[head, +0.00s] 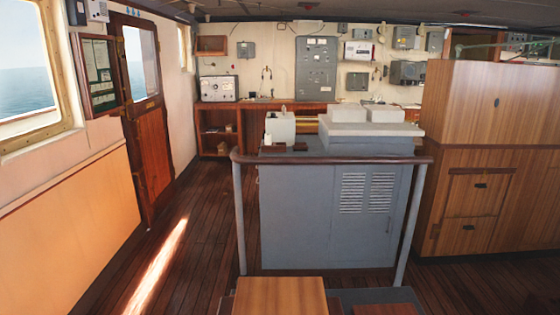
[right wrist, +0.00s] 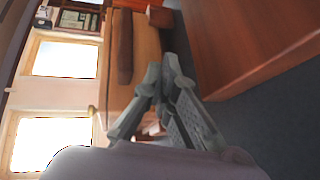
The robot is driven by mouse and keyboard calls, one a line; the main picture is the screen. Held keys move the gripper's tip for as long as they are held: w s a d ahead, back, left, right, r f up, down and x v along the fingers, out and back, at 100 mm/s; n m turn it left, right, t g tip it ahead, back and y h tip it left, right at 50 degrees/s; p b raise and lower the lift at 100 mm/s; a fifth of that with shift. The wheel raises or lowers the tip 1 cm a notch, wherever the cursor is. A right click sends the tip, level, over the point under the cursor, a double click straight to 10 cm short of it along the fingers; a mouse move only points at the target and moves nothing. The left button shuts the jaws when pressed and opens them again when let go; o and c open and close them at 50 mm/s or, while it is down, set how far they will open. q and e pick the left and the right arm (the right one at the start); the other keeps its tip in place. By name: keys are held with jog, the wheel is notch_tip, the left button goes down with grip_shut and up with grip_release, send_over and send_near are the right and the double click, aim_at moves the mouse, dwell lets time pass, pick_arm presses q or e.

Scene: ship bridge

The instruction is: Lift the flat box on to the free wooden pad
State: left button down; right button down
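No flat box can be made out for certain in either view. At the bottom edge of the head view is a flat wooden top (head: 280,296), cut off by the frame. A smaller reddish wooden piece (head: 384,310) shows just right of it, mostly cut off. I cannot tell whether either is the pad or the box. My right gripper (right wrist: 161,72) shows in the right wrist view with its fingertips together and nothing seen between them. It is beside a large reddish-brown wooden surface (right wrist: 245,40), apart from it as far as I can tell. My left gripper is not in view.
A grey console (head: 330,215) with a wooden handrail (head: 330,160) stands ahead. A wooden cabinet (head: 495,150) stands at right. Plank floor (head: 185,240) is clear at left, beside the door (head: 147,115). A long brown bar (right wrist: 125,46) lies at upper left in the wrist view.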

jog(key=shift+s, duration=3.55)
